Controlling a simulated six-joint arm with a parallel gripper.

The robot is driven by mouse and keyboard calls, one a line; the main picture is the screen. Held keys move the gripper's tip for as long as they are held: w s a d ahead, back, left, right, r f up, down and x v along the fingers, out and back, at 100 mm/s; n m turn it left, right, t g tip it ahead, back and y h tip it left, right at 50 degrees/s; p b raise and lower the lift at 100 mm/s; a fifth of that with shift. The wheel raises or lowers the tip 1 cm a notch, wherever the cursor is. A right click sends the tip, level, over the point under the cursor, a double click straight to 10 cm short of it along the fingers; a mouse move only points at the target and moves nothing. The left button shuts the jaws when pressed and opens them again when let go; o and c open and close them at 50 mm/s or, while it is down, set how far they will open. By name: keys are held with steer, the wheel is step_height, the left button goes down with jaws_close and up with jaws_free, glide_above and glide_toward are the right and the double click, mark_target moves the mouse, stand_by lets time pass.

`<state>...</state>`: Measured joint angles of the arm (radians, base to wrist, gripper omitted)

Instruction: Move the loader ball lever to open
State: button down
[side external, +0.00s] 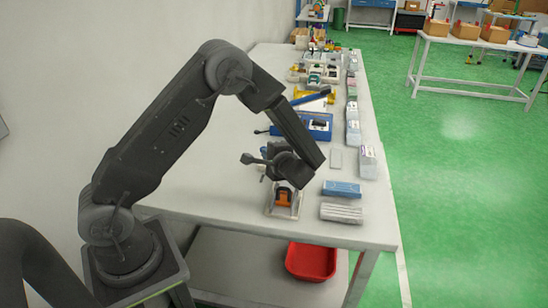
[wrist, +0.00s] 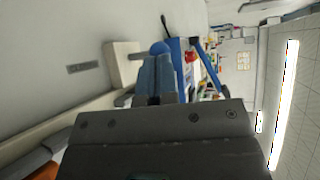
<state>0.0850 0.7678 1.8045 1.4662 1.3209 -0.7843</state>
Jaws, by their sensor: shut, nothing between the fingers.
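My gripper (wrist: 156,62) is shut and empty; its grey-blue fingers show above the dark wrist block in the wrist view. A blue rounded knob (wrist: 159,47) shows at the fingertips; it may be the loader ball lever's ball, and I cannot tell whether the fingers touch it. A beige block (wrist: 121,62) stands just left of it. In the side view my gripper (side external: 275,151) is low over the near part of the bench, and my wrist hides the area around the fingertips. The lever's position cannot be told.
An orange part on a pale base (side external: 271,211) stands below my wrist. A blue machine (side external: 318,132) with a long handle is behind. A blue box (side external: 341,188), a grey stack (side external: 341,212) and white packs (side external: 367,160) line the right edge. A red bin (side external: 311,261) is below.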

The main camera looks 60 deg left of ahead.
steer(key=shift+w+a+r+h, duration=0.2)
steer(key=shift+a+h, duration=0.15)
steer(key=shift+h, duration=0.05)
stand_by(0.5)
steer(key=shift+w+a+r+m+g+h, duration=0.4)
steer(key=shift+w+a+h, duration=0.1)
steer(key=shift+h, duration=0.1)
steer(key=shift+w+a+r+m+g+h, duration=0.25)
steer(key=shift+w+a+m+g+h, duration=0.2)
steer(key=shift+h, duration=0.15)
steer(key=shift+w+a+r+m+g+h, duration=0.1)
steer(key=shift+w+a+m+g+h, duration=0.55)
steer(key=shift+w+a+g+h, duration=0.3)
steer(key=shift+r, duration=0.2)
steer(key=shift+r, duration=0.6)
steer(key=shift+w+r, duration=0.1)
